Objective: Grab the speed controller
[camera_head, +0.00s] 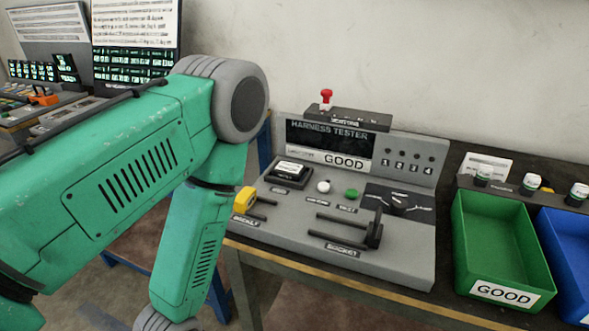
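No thing in view is labelled as a speed controller, and I cannot tell for sure which one it is. A small black block with a white label (292,168) sits at the upper left of the grey harness tester (415,262). My green left arm crosses the left side and bends down in front of the bench. Neither gripper is in view.
A green bin marked GOOD (503,291) and a blue bin (570,262) stand on the right. Another bench with panels (60,118) is behind my arm. The wall is close behind the tester.

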